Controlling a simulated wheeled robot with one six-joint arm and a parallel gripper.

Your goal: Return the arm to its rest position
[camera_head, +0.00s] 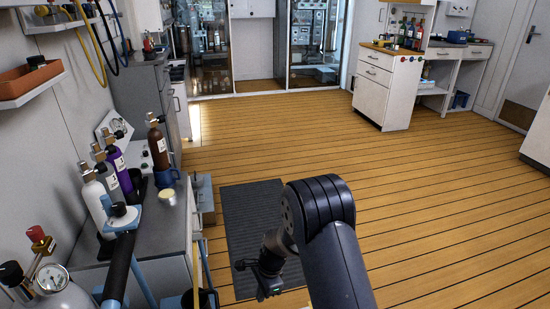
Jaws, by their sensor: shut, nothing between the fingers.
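My arm reaches up from the bottom of the view, with its dark elbow joint near the middle. My gripper (268,284) hangs down to the left of the arm, above the dark ribbed floor mat (240,208). It looks shut, with nothing seen between the fingers. It is small and dark against the mat, and part of the wrist is hidden behind the arm. The gripper is apart from the bench on the left.
A grey bench (160,225) on the left carries several cylinders, among them a brown one (158,145). A pressure gauge (52,279) on a cylinder is at lower left. A white drawer cabinet (387,90) stands at back right. The wooden floor (400,190) is clear.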

